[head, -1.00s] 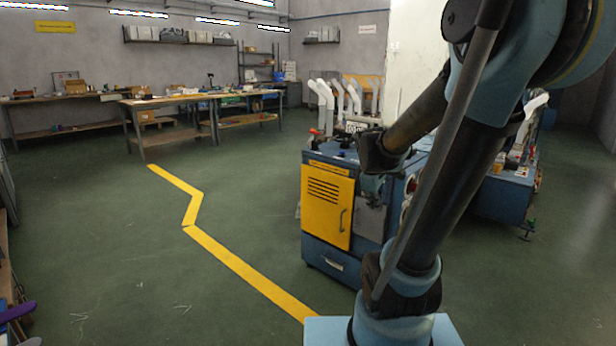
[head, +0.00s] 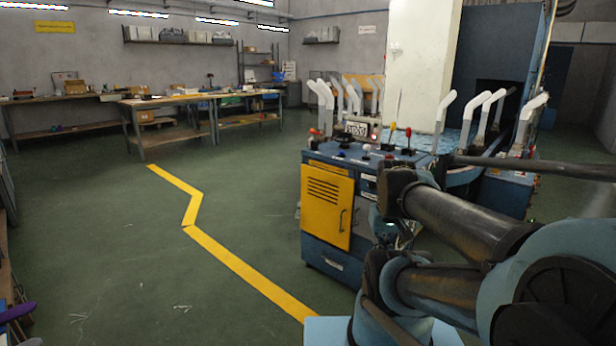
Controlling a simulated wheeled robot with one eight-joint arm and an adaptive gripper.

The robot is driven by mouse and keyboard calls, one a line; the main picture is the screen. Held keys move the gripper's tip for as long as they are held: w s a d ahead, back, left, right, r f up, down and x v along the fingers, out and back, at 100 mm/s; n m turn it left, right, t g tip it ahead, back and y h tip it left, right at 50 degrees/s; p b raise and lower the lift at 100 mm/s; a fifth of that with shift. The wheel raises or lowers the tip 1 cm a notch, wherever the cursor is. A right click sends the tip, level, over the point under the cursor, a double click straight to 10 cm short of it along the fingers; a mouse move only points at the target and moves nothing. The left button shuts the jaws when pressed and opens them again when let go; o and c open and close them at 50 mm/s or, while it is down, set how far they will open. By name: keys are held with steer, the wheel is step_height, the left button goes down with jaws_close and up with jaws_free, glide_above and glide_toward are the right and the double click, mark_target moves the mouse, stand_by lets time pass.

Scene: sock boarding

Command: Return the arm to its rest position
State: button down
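My arm is folded low at the right of the head view, with its elbow (head: 565,290) near the right edge and its forearm (head: 455,222) pointing left. My gripper (head: 392,234) hangs below the dark wrist (head: 396,190), in front of the blue machine cabinet. It is small, dark and partly hidden by the arm, so its fingers cannot be made out. Nothing is clearly seen in it.
The sock boarding machine (head: 325,255) has a yellow door, coloured levers and several white upright forms (head: 482,108) close behind my arm. Workbenches (head: 170,100) stand along the back wall. The green floor (head: 110,220) at left is clear, crossed by a yellow line (head: 245,270).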

steer(key=shift+s+f+m, duration=0.2)
steer(key=shift+s+m, duration=0.1)
steer(key=shift+s, duration=0.1)
stand_by(0.9)
